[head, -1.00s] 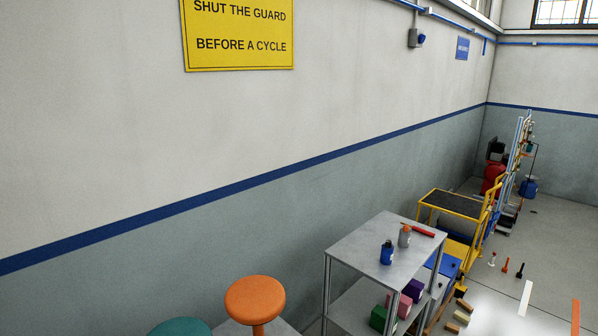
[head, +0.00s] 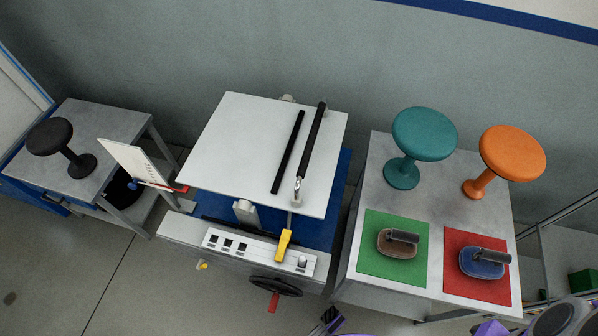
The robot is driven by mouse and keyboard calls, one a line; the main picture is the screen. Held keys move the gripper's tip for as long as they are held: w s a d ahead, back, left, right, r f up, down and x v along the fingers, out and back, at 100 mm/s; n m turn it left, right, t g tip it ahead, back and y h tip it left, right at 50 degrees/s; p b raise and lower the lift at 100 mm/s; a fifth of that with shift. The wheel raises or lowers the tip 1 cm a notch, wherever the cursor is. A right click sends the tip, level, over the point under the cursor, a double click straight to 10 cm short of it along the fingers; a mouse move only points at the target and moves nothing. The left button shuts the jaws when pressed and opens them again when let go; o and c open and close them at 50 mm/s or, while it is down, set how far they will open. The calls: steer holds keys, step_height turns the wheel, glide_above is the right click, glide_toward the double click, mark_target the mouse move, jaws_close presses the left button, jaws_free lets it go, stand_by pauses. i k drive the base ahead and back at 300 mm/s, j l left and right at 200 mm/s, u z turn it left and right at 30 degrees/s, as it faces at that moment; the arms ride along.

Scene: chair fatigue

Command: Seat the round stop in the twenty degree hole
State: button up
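A tilting white plate (head: 235,145) stands on a test bench with a blue base (head: 345,180). Two black bars lie on the plate. A white strip (head: 260,252) along the bench front has several dark square openings and a small light round piece (head: 302,262) at its right end. I cannot tell whether this piece is the round stop, or which opening is the twenty degree hole. A yellow piece (head: 284,246) hangs over the strip. What looks like my gripper (head: 332,318) shows dark and purple at the bottom edge, mostly cut off; its fingers cannot be made out.
A black handwheel (head: 275,286) with a red handle sticks out below the strip. On the right, a table holds teal (head: 424,133) and orange (head: 513,152) stools, and green (head: 375,272) and red (head: 465,288) mats with handled blocks. A black stool (head: 50,136) stands on the left table.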

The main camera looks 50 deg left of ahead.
mark_target(257, 252)
steer(key=u, duration=2.15)
steer(key=k+j+z, duration=0.1)
steer(key=j+z, duration=0.25)
steer(key=k+j+z, duration=0.15)
steer(key=j+z, duration=0.15)
steer(key=j, duration=0.2)
steer(key=k+j+z, duration=0.15)
steer(key=j+z, duration=0.2)
